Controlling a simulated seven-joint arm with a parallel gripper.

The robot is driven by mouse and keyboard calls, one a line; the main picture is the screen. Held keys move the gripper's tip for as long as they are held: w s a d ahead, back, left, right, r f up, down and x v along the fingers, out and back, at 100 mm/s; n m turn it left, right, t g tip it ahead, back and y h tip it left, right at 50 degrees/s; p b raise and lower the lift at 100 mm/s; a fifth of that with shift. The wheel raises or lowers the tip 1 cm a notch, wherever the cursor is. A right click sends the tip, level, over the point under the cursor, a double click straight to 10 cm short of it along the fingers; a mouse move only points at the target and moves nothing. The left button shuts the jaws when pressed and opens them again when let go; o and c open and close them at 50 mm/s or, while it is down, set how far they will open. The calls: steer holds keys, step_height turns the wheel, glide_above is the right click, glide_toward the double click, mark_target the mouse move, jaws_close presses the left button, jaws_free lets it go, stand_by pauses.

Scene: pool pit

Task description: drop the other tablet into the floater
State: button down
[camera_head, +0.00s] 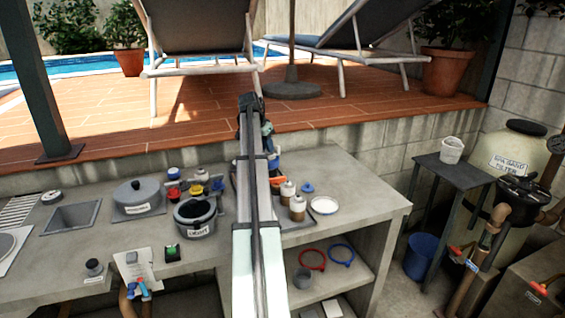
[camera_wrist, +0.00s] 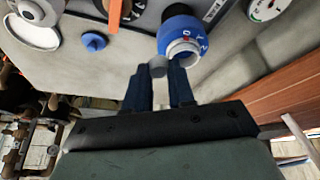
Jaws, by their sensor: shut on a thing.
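The floater (camera_wrist: 182,40) is blue with a white ring-shaped opening and markings on its rim; it shows in the wrist view just ahead of my fingertips. My gripper (camera_wrist: 160,78) is shut on a small round grey tablet (camera_wrist: 157,66), held between the fingertips. The tablet is beside the left edge of the floater's opening in that view; I cannot tell whether they touch.
An orange upright part (camera_wrist: 115,12) and a round gauge (camera_wrist: 268,8) are close by. Bottles (camera_head: 297,207) and a lidded pot (camera_head: 136,196) stand on the counter (camera_head: 368,200).

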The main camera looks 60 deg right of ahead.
steer(key=shift+w+d+r+m+g, duration=0.15)
steer(key=shift+w+d+r+m, duration=0.2)
steer(key=shift+d, duration=0.5)
steer(key=shift+w+d+r+m+g, duration=0.15)
steer(key=shift+w+d+m, duration=0.3)
steer(key=shift+d, duration=0.4)
steer(key=shift+w+d+r+m+g, duration=0.1)
steer(key=shift+w+d+r+m, duration=0.25)
steer(key=shift+d, duration=0.5)
steer(key=shift+f, duration=0.2)
steer(key=shift+f, duration=1.7)
steer(key=shift+f, duration=0.35)
steer(key=c, duration=0.9)
jaws_free()
